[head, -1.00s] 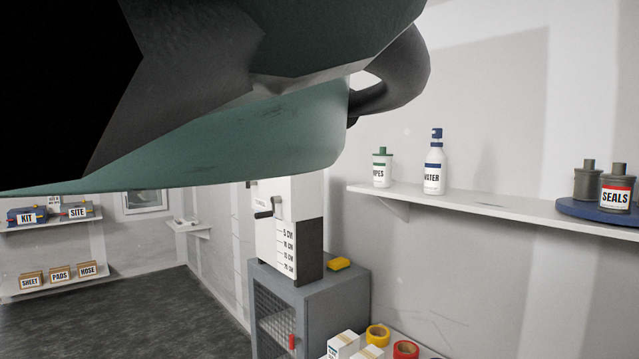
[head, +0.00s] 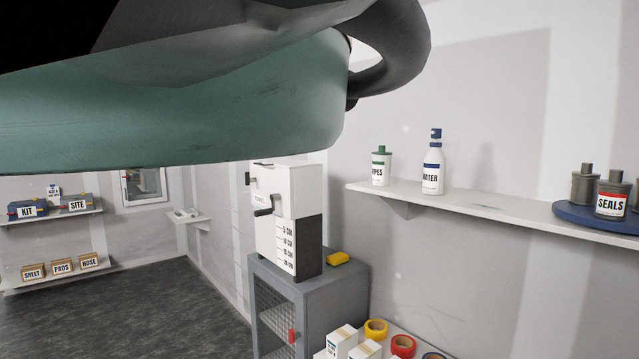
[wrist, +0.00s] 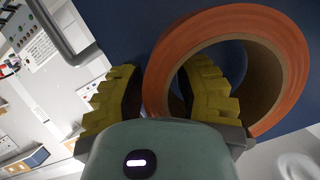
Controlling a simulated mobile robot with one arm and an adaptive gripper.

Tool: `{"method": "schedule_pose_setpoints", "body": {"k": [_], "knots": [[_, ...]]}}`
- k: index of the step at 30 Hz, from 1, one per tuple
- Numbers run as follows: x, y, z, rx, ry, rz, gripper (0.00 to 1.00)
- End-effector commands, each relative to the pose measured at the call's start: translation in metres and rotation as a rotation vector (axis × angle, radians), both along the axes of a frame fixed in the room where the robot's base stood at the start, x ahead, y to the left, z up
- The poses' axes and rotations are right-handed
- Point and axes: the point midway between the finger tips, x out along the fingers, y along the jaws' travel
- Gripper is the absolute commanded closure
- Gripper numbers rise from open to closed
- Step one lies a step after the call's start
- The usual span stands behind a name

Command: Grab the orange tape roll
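The orange tape roll (wrist: 160,70) is large and close in the wrist view, seen as a ring with a brown inner face. My gripper (wrist: 162,92) straddles its near left wall. One yellow finger with a dark pad is outside the ring and the other is inside the hole. The pads look pressed against the wall from both sides, though the contact itself is partly hidden by my gripper's body. In the head view the orange roll and the fingers are not visible; my arm fills the upper left.
A dark blue surface (wrist: 110,22) lies behind the roll. In the head view, yellow (head: 376,331) and red (head: 403,346) tape rolls stand beside white boxes at the bottom. A wall shelf (head: 480,205) holds bottles and a blue round tray (head: 575,214). Dark floor is open at left.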

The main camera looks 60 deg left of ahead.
Motion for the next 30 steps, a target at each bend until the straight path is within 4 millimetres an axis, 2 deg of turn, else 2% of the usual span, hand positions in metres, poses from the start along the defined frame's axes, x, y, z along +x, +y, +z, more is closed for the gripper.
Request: {"method": "schedule_pose_setpoints", "body": {"k": [1, 8, 30], "knots": [[-0.0002, -0.0001, 0.0001, 0.000, 0.000, 0.000, 0.76], [0.0000, 0.0001, 0.0001, 0.000, 0.000, 0.000, 1.00], [0.0003, 0.0062, 0.0043, -0.004, -0.001, 0.002, 1.00]]}}
